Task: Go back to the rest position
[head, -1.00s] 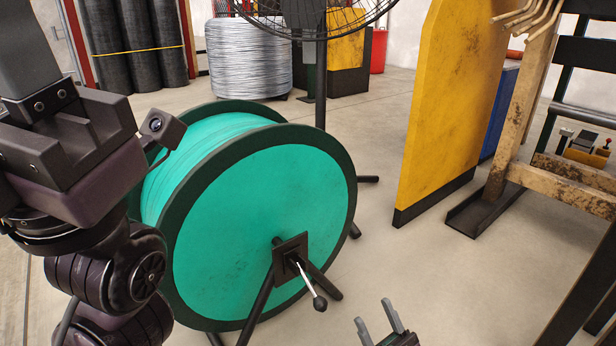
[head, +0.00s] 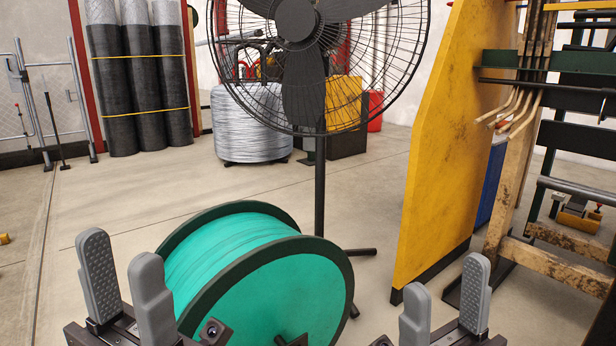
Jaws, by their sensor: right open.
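My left gripper (head: 126,290) is at the bottom left of the head view, its two grey fingers upright and apart, with nothing between them. It stands in front of the left edge of the green reel. My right gripper (head: 445,308) is at the bottom right, its fingers also upright, apart and empty. It is to the right of the reel, over the floor in front of the yellow panel. Both arms below the grippers are mostly out of the frame.
A large green reel (head: 290,297) with dark rims stands between my grippers. A black pedestal fan (head: 320,185) is behind it. A yellow panel (head: 432,160) and a worn wooden frame (head: 508,190) stand at the right. Open concrete floor (head: 120,200) lies at the left.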

